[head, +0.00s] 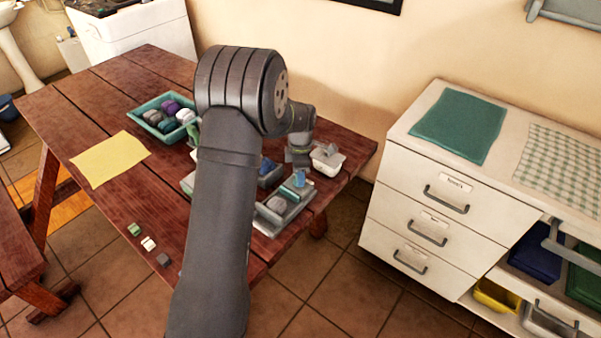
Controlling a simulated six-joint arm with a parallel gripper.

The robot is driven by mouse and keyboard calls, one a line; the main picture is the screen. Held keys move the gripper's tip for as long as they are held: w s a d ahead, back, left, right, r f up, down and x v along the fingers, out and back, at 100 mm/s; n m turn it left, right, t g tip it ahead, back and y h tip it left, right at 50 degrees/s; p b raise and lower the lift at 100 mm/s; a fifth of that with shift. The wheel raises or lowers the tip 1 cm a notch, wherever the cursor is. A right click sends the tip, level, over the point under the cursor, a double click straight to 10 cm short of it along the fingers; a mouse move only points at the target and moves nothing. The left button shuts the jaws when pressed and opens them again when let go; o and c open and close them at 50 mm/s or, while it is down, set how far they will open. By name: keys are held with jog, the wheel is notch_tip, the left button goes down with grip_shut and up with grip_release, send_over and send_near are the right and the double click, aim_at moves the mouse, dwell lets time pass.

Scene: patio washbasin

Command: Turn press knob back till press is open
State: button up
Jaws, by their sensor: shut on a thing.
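A grey press (285,212) with a teal part (292,191) stands at the right front part of the wooden table. A small blue knob (299,178) stands upright at its far right side. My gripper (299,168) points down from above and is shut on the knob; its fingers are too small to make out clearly. How far the press is open cannot be told from this view.
A white container (327,159) stands close to the right of my gripper. A teal tray (149,107) with several coloured rolls, a yellow cloth (110,159) and small blocks (148,244) lie on the table (75,110). A white drawer cabinet (408,215) stands at the right.

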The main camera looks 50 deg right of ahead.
jog(key=o, duration=1)
notch_tip(320, 180, up, 17)
jog(key=shift+r, duration=0.2)
jog(key=shift+f, duration=0.1)
notch_tip(320, 180, down, 17)
jog(key=shift+f, duration=0.1)
dwell(0.6)
